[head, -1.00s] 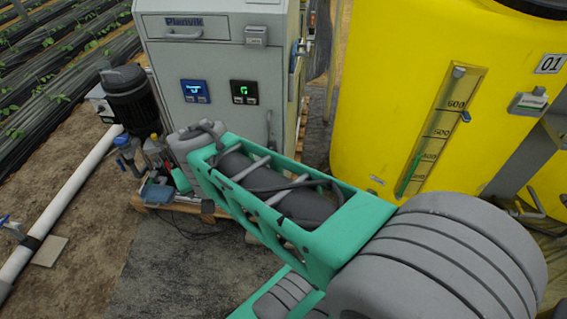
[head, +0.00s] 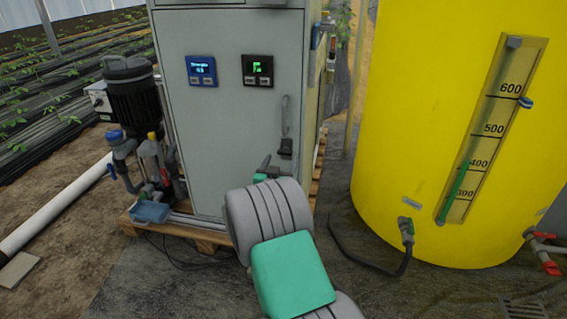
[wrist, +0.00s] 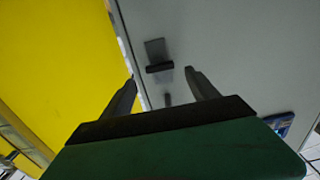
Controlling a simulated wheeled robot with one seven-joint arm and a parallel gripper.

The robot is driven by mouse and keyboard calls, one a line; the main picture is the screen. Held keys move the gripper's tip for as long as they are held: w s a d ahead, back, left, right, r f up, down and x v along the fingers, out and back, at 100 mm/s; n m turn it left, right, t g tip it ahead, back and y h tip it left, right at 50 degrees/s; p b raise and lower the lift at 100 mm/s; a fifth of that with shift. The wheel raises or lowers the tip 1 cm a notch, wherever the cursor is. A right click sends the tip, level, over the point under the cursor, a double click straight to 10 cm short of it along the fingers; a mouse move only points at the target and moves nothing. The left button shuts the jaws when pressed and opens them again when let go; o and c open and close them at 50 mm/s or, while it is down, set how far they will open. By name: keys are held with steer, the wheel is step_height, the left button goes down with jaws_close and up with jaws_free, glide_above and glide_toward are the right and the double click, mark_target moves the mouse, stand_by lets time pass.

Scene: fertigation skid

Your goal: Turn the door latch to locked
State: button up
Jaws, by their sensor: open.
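The door latch (head: 286,146) is a small dark piece on the grey cabinet door, below the upright door handle (head: 285,115). In the wrist view the latch (wrist: 160,67) shows as a dark bar lying across the end of a grey plate. My gripper (wrist: 160,79) is open, its two dark fingers pointing at the door on either side of the latch's line. The latch appears just beyond the fingertips, with no contact visible. In the head view my arm hides most of the gripper (head: 267,164); a dark finger shows left of and below the latch.
The grey cabinet (head: 222,120) carries a blue display (head: 202,70) and a green-lit display (head: 257,70). A yellow tank (head: 430,130) stands close on the right, with a hose and valve low down. A pump (head: 134,95) and pipework stand at the left.

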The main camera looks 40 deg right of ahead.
mark_target(284, 153)
steer(key=x, duration=0.4)
steer(key=shift+w+d+b, duration=0.1)
steer(key=shift+w+b, duration=0.05)
steer(key=shift+b, duration=0.25)
steer(key=shift+c, duration=0.6)
steer(key=c, duration=1.2)
steer(key=shift+c, duration=0.2)
